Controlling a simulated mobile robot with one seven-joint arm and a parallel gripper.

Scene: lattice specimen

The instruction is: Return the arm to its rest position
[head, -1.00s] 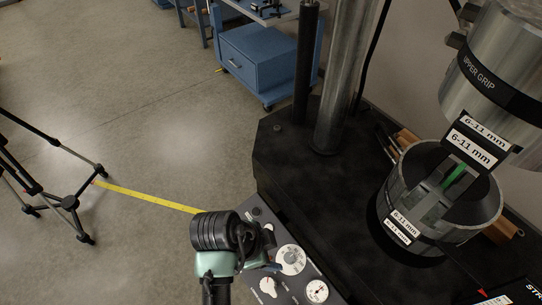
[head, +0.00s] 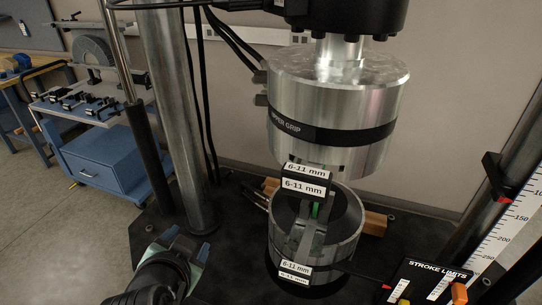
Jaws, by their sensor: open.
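Part of my arm (head: 160,272), black with teal edges, shows at the lower left, in front of the testing machine's dark base. The machine's upper grip (head: 335,110) is a large silver cylinder with a black band. Below it, the lower grip (head: 350,235) is an open-topped silver cup on the base. Between the grips a green specimen (head: 315,210) shows in part, mostly hidden by jaw pieces with "6-11 mm" labels (head: 304,187). My arm is apart from the grips.
A thick steel column (head: 175,100) and a thinner dark column stand at the left. A blue cabinet bench (head: 105,160) is behind them. At the right are a ruler scale (head: 515,220) and a "STROKE LIMITS" panel (head: 435,275). Floor shows at the far left.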

